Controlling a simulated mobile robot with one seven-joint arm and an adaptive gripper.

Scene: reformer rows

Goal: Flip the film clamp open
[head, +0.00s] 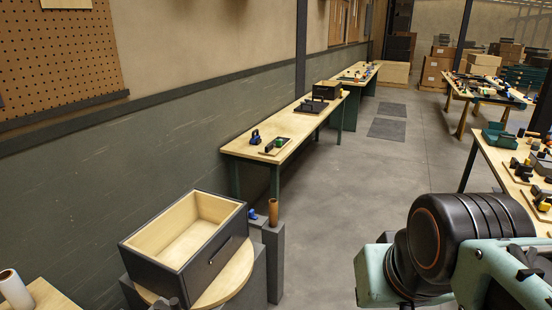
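I cannot make out the film clamp for sure in the head view. A white roll (14,289) stands at the lower left on a pale wooden top (42,296), cut off by the picture edge. Small black, blue and green items (276,145) on the far workbench are too small to identify. My arm (455,245), black and pale teal, fills the lower right. My gripper's fingers are not in view.
An open wooden box with dark sides (205,262) sits on a round wooden top at the lower left. An orange-brown cylinder (273,212) stands on a grey post beside it. A long workbench (243,146) lines the left wall. The middle floor (350,190) is clear.

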